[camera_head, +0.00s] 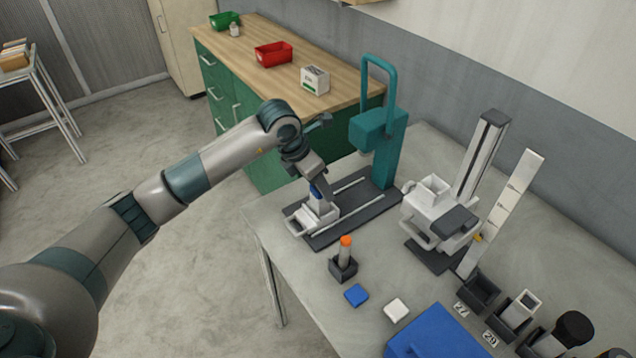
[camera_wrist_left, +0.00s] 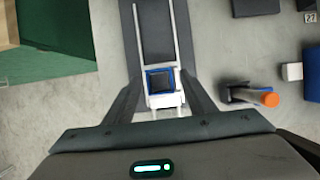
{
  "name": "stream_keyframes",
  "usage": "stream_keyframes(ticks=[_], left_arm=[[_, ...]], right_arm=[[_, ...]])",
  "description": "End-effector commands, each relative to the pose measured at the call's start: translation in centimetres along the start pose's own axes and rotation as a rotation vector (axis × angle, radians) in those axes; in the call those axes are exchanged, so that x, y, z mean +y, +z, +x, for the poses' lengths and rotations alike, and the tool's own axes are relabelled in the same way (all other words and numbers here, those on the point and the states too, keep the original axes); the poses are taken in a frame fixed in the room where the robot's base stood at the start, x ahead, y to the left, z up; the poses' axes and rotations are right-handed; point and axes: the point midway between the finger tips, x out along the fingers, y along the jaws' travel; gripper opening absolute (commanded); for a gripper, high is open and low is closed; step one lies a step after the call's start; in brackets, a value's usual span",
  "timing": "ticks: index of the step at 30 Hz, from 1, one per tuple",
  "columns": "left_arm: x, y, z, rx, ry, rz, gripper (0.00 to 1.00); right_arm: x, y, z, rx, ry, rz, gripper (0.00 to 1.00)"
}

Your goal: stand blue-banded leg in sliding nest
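The blue-banded leg (camera_head: 319,206) stands about upright at the sliding nest (camera_head: 298,222), a pale carriage at the near end of a dark rail base. My left gripper (camera_head: 319,187) is above the nest, with its fingers at the leg's blue upper end. In the left wrist view the leg (camera_wrist_left: 160,80) shows end-on, a dark square with a blue edge, between the two fingertips, which look closed against its sides. The nest (camera_wrist_left: 166,101) shows around and below it. Whether the leg's foot is fully seated is hidden. My right gripper is not in view.
A teal press frame (camera_head: 385,150) stands at the rail's far end. An orange-topped peg in a dark holder (camera_head: 344,262) stands nearby. A white fixture (camera_head: 440,210), blue and white blocks, a blue box (camera_head: 435,335) and dark bins (camera_head: 478,291) fill the right side.

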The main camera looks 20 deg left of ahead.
Motion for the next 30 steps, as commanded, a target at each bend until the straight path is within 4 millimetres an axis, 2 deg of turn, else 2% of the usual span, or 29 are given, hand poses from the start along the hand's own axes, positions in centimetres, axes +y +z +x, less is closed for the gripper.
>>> stream_keyframes(ticks=[14, 20, 30], left_arm=[[0.1, 0.1, -0.6, -0.001, 0.001, 0.001, 0.50], [0.1, 0.0, -2.8, -0.003, 0.003, 0.002, 0.50], [0.1, 0.1, -8.8, -0.004, 0.004, 0.002, 0.50]], right_arm=[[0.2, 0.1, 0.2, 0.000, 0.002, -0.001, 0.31], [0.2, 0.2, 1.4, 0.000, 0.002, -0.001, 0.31], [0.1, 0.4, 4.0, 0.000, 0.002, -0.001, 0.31]])
